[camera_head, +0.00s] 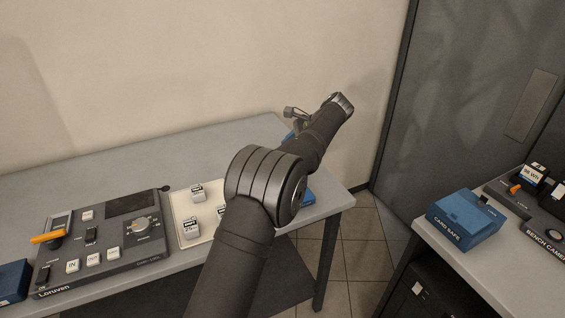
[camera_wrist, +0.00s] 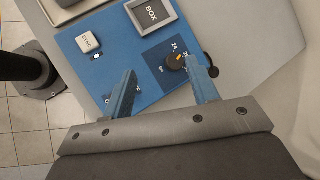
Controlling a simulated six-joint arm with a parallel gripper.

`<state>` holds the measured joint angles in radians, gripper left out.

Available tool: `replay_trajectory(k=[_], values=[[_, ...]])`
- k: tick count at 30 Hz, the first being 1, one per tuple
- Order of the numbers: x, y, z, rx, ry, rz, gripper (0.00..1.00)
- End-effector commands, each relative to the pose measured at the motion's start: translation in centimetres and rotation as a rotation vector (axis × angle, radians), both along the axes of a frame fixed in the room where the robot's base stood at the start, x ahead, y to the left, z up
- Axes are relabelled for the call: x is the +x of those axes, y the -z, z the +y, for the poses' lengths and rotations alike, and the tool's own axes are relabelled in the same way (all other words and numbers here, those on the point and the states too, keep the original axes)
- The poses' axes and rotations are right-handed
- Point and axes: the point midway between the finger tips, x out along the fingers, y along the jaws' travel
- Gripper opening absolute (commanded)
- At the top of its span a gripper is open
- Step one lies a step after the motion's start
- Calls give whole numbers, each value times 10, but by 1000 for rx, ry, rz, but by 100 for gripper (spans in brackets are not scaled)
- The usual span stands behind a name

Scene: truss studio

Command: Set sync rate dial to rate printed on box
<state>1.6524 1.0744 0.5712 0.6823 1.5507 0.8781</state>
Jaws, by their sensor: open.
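In the wrist view a blue panel (camera_wrist: 112,80) carries a black dial (camera_wrist: 175,61) with an orange pointer mark. White numbers, including what looks like 24, are printed around the dial. A white SYNC cube (camera_wrist: 88,43) sits on the same panel. A grey-framed dark plate labelled BOX (camera_wrist: 153,17) is beside the dial; no rate can be read on it. My gripper (camera_wrist: 168,80) is open, with one blue finger beside the dial and the other over the panel's lower left. In the head view my arm hides most of this panel.
A grey Loruven console (camera_head: 100,245) with an orange lever stands on the table at left. A pale tray (camera_head: 180,205) holds white cubes. At right, a blue CARD SAFE box (camera_head: 465,222) and a bench camera panel (camera_head: 540,240) sit on another table. Tiled floor lies between the tables.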

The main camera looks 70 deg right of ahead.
Motion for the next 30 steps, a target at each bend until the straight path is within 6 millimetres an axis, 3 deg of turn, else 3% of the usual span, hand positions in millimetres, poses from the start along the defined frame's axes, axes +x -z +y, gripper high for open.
replay_trajectory(k=[3, 9, 17, 23, 30], values=[[23, -12, 10, -228, -212, 231, 54], [39, -39, 23, -542, -611, 581, 54], [47, -62, 30, -708, -893, 788, 54], [48, -44, 23, -712, -910, 797, 54], [49, 2, 4, -710, -907, 795, 54]])
